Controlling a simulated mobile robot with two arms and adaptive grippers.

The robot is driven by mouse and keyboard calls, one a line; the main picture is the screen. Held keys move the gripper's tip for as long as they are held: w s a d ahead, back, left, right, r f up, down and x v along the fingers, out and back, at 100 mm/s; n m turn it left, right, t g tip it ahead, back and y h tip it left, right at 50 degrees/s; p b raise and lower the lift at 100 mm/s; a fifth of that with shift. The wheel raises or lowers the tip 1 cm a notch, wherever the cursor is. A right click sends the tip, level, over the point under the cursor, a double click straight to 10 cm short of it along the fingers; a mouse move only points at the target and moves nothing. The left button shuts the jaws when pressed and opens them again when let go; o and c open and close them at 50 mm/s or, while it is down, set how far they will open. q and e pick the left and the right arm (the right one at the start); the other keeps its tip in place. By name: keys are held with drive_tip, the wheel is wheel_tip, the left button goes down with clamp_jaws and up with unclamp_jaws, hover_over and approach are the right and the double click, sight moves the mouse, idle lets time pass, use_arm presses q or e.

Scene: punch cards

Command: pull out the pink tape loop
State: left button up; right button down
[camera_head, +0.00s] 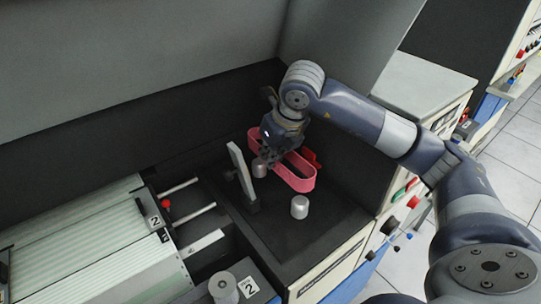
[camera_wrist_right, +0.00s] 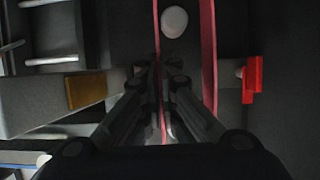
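The pink tape loop (camera_head: 301,184) is a long flat oval standing on edge on the dark deck, around at least one grey post. My right gripper (camera_head: 266,156) points down at its far-left end. In the right wrist view the loop's two pink strands (camera_wrist_right: 209,60) run lengthwise. The fingers of my right gripper (camera_wrist_right: 158,78) come together on the left strand and look shut on it. The gripper hides part of the loop in the head view. My left gripper is not in view.
An upright grey plate (camera_head: 241,172) stands close on the left. A red part (camera_head: 311,157) lies behind the loop. The dark deck in front is mostly clear.

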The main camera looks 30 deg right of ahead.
drive_tip(key=shift+r+p, duration=1.35)
drive_tip(key=shift+r, duration=1.35)
